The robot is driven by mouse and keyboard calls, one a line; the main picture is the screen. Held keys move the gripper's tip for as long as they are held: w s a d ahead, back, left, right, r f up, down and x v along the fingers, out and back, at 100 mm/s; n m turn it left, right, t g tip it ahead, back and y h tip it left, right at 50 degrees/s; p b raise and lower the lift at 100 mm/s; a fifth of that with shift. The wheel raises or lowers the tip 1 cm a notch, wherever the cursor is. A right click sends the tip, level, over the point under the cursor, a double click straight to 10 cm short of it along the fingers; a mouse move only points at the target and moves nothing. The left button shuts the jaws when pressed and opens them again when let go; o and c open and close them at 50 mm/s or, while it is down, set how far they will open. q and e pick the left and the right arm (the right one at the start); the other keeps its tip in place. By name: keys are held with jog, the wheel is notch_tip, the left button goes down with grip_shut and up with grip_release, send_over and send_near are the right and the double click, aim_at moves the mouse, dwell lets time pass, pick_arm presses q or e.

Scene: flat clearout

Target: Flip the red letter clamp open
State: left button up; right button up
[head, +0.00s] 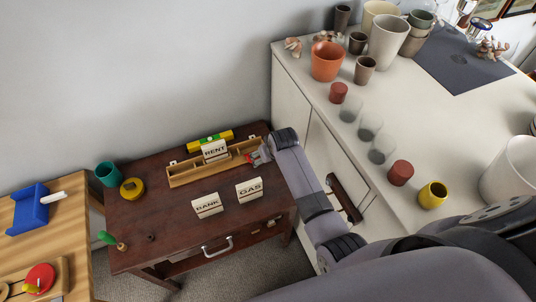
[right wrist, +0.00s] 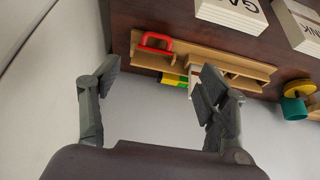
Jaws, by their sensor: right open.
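The red letter clamp (right wrist: 154,42) sits at one end of the long wooden rack (right wrist: 250,70); in the head view only a small red part of it (head: 251,158) shows beside my gripper. The rack (head: 190,177) lies along the back of the dark desk. A RENT letter stack (head: 215,150) stands in it. My right gripper (head: 262,153) is open and empty at the rack's right end. In the right wrist view its spread fingers (right wrist: 153,85) are apart from the clamp, which appears beyond them. My left gripper is not in view.
BANK (head: 207,205) and GAS (head: 249,188) stacks stand in front of the rack. A yellow-green bar (head: 209,140) lies behind it, near the wall. A teal cup (head: 107,174) and yellow roll (head: 132,188) stand at left. A white counter (head: 400,120) with pots borders the desk's right.

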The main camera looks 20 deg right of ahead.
jog(key=shift+s+r, duration=0.15)
jog(key=shift+r, duration=0.1)
dwell(0.3)
jog(key=v, duration=1.2)
jog(key=shift+f, duration=0.15)
jog(key=s+f+g+b, duration=0.1)
jog(key=s+f+b, duration=0.25)
jog(key=f, duration=0.75)
jog(key=s+f+n+b, duration=0.15)
jog(key=s+f, duration=0.25)
jog(key=f, duration=0.7)
jog(key=s+f+g+b, duration=0.1)
jog(key=s+f+b, duration=0.25)
jog(key=f, duration=0.85)
jog(key=s+d+f+b, duration=0.1)
jog(key=s+f+b, duration=0.1)
jog(key=s+f, duration=0.5)
jog(key=s+d+f+g+b, duration=0.1)
jog(key=s+f+b, duration=0.1)
jog(key=s+f, duration=0.6)
jog(key=s+d+f+g+b, duration=0.1)
jog(key=s+f, duration=0.7)
jog(key=s, duration=0.9)
jog(key=shift+s+b, duration=0.25)
jog(key=shift+b, duration=0.25)
